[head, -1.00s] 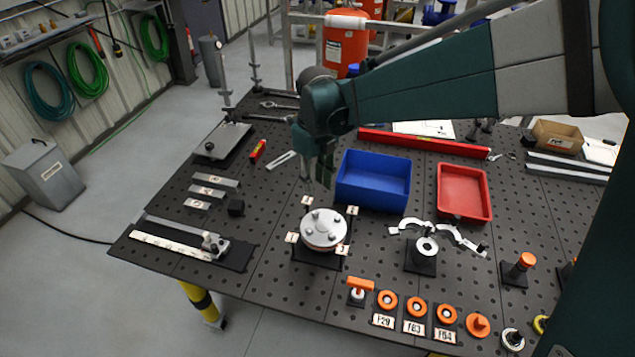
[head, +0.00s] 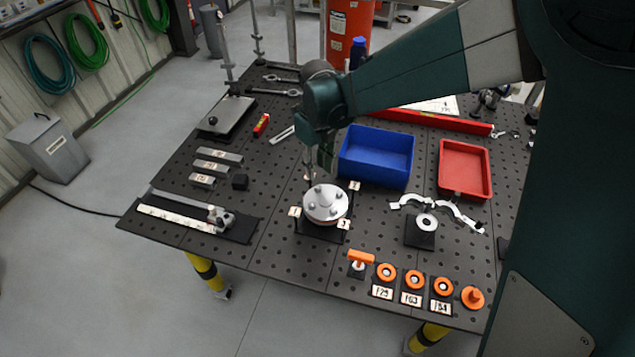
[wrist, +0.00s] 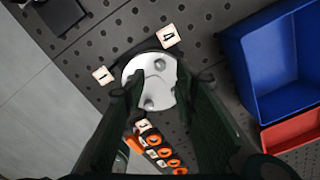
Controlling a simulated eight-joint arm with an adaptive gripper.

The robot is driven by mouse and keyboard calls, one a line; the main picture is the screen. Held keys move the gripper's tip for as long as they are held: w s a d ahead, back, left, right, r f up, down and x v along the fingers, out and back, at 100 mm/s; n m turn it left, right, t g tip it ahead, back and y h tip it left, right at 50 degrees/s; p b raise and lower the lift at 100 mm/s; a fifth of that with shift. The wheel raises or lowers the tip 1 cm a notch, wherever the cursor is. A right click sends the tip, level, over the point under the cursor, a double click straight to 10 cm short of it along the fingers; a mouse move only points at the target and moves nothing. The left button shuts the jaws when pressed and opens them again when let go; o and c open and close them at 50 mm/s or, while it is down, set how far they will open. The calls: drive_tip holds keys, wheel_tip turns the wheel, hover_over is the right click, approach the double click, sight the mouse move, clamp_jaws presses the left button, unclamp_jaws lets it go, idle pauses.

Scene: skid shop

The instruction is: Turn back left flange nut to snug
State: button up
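The round silver flange (head: 325,204) sits on a dark base plate near the middle of the table, with several nuts on its top face. Numbered tags surround it; one reads 1 (wrist: 103,75) and another looks like 4 (wrist: 168,36). My gripper (head: 316,176) points down just above the flange's back left part. In the wrist view my gripper (wrist: 160,80) has its two dark fingers apart, with the flange (wrist: 154,90) between and beyond them. No nut is visibly clasped. The back left nut is hard to single out beside the fingers, and contact is unclear.
A blue bin (head: 345,176) stands close right of my gripper, with a red tray (head: 441,178) beyond. Orange plugs and rings (head: 414,280) line the front edge.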

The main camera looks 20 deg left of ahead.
sight(318, 189)
drive_tip(key=shift+f, duration=3.85)
drive_tip(key=c, duration=0.9)
